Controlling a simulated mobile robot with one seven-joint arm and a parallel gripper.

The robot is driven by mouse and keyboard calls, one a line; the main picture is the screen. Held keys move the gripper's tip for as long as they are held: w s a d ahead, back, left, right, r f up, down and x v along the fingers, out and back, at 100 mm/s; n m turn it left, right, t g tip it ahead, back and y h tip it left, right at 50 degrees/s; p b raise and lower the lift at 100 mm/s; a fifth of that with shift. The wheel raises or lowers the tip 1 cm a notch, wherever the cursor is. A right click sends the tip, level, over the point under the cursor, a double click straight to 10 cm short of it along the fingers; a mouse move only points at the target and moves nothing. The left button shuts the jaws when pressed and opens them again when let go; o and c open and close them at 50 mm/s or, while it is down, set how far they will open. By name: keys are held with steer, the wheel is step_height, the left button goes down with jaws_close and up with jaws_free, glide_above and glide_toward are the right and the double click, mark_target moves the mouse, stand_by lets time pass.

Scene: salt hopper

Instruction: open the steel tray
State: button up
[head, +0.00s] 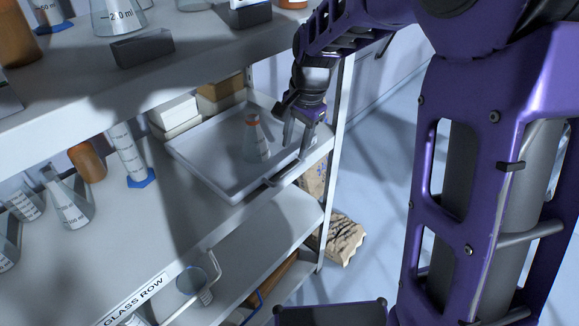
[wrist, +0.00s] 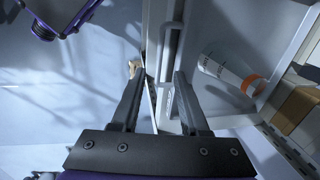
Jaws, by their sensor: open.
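The pale grey steel tray (head: 205,178) sits on the middle shelf level, with a conical flask (head: 256,140) with an orange top standing in it. Its bar handle (head: 284,173) is on the front edge; the handle also shows in the wrist view (wrist: 171,45). My gripper (head: 300,138) is above the tray's front right part, pointing down, with fingers apart. In the wrist view my gripper (wrist: 160,75) has its two fingers spread, with the tray's front edge and handle lying between and just beyond the tips. I cannot tell whether a finger touches the handle.
White and brown boxes (head: 220,92) stand behind the tray. Glassware, including a graduated cylinder (head: 128,155), stands left of it. The upper shelf (head: 70,92) overhangs this level. A shelf post (head: 337,130) is close right of my gripper. The floor to the right is mostly clear.

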mark_target(289, 173)
steer(key=f, duration=0.5)
steer(key=w+a+f+b, duration=0.1)
steer(key=f, duration=0.2)
steer(key=shift+f, duration=0.2)
jaws_close()
steer(key=shift+w, duration=0.1)
stand_by(1.0)
